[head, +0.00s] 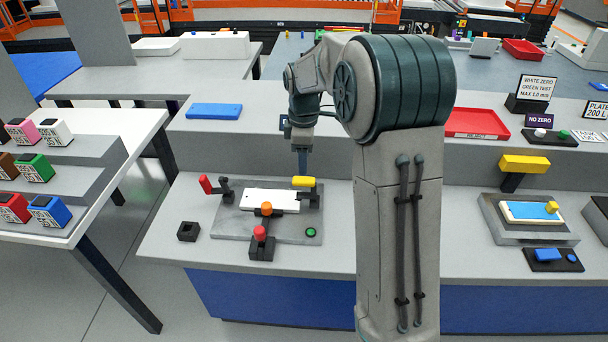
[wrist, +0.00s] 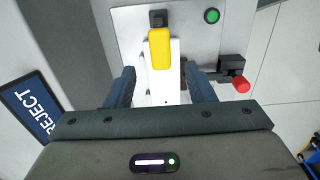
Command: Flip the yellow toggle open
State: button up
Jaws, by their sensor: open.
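The yellow toggle (head: 303,182) is at the right end of a grey fixture plate (head: 228,222) on the bench, with a black base under it. In the wrist view, the yellow handle (wrist: 160,48) lies over a white strip (wrist: 160,86), with its black mount at the top. My gripper (head: 303,172) points down at the yellow toggle in the head view. In the wrist view, my gripper (wrist: 160,70) is open, with one finger on either side of the strip and the handle's near end between or just ahead of them. I cannot tell whether they touch it.
A red-tipped toggle (head: 205,185), an orange knob (head: 266,209) and a front red knob (head: 260,232) are on or beside the fixture. A green button (head: 311,232) sits at its front right. A small black block (head: 188,232) stands left of it. My arm hides the bench to the right.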

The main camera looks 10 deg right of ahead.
aim_at(304, 179)
notch_tip(304, 179, down, 6)
jog(key=shift+f, duration=0.2)
jog(key=shift+c, duration=0.3)
grip_shut()
